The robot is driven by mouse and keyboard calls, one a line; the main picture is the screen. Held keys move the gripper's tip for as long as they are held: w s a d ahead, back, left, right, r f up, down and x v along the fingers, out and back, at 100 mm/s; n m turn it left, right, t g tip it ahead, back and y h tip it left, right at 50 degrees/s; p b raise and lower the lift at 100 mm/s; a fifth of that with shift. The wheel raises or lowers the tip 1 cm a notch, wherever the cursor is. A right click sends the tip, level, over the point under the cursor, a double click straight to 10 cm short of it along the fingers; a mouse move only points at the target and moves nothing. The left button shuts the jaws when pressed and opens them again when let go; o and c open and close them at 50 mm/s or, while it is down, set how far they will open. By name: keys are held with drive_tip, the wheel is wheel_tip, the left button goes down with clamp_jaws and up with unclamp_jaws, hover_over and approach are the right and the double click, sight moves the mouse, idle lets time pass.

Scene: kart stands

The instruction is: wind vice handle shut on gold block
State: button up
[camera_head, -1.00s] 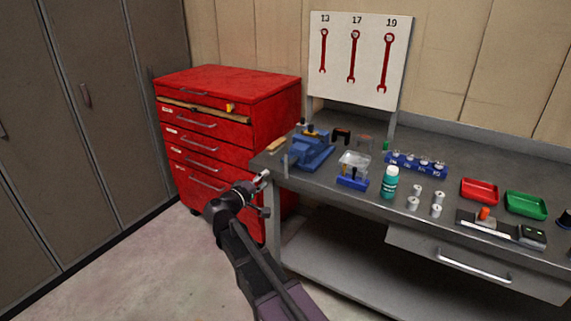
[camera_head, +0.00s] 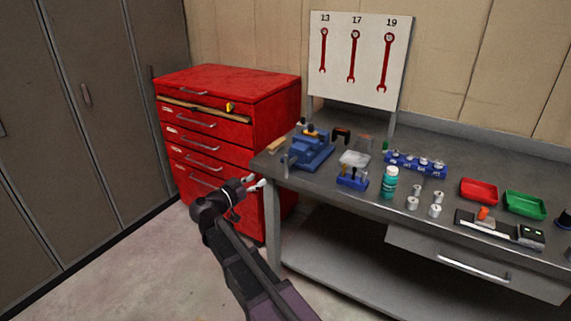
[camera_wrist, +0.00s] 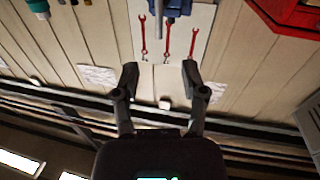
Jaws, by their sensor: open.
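The blue vice (camera_head: 312,153) stands on the left end of the bench. A small gold-orange patch (camera_head: 314,131), which looks like the gold block, shows at its top; whether the jaws touch it is too small to tell. The vice's grey handle bar (camera_head: 286,164) stands roughly upright at the vice's front left. My gripper (camera_head: 257,183) is open and empty, off the bench's left front corner, below and left of the handle and apart from it. In the wrist view, my open gripper (camera_wrist: 160,75) shows with the handle bar (camera_wrist: 158,25) and blue vice (camera_wrist: 172,6) beyond its fingertips at the top edge.
The grey bench (camera_head: 330,183) carries a blue holder (camera_head: 352,180), a teal bottle (camera_head: 390,183), several metal cylinders, a red tray (camera_head: 479,191) and a green tray (camera_head: 525,205). A red tool cabinet (camera_head: 225,120) stands left behind the bench. Open floor lies left of my arm.

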sight(286, 165)
drive_tip(key=shift+m, duration=0.3)
drive_tip(key=x, duration=1.3)
drive_tip(key=shift+w+d, duration=0.25)
drive_tip(key=shift+d, duration=0.1)
clamp_jaws()
